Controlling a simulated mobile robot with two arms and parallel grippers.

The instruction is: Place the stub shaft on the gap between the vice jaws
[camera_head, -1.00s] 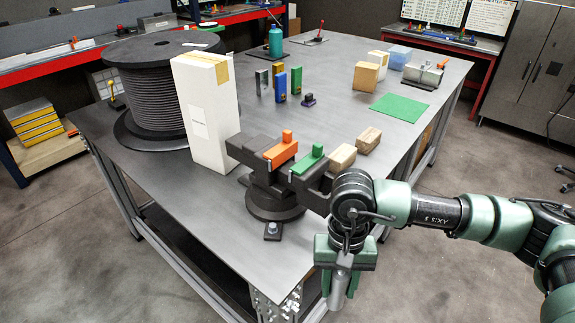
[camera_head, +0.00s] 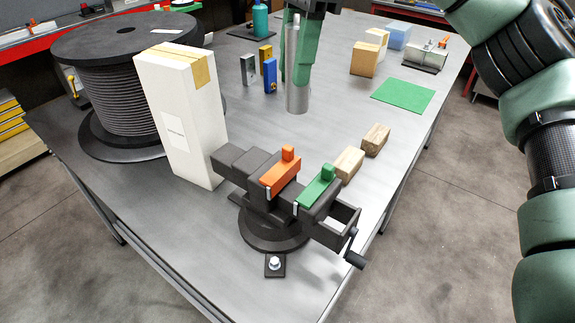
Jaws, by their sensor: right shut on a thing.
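The stub shaft (camera_head: 298,98) is a plain grey cylinder. It hangs upright below my right gripper (camera_head: 297,72), whose green fingers are shut on its upper part. Both appear beyond the vice in the picture, over the middle of the table; the exact height is hard to tell. The dark vice (camera_head: 272,234) stands near the table's front corner, with an orange-capped jaw (camera_head: 281,176) and a green-capped jaw (camera_head: 314,190). A narrow gap (camera_head: 290,196) lies between the jaws and looks empty. My left gripper is out of view.
A tall white box (camera_head: 177,120) and a black cable spool (camera_head: 122,100) stand left of the vice. Two wooden blocks (camera_head: 375,139) lie right of it. Small upright blocks (camera_head: 269,75) stand left of the shaft. A green mat (camera_head: 403,95) lies flat at right.

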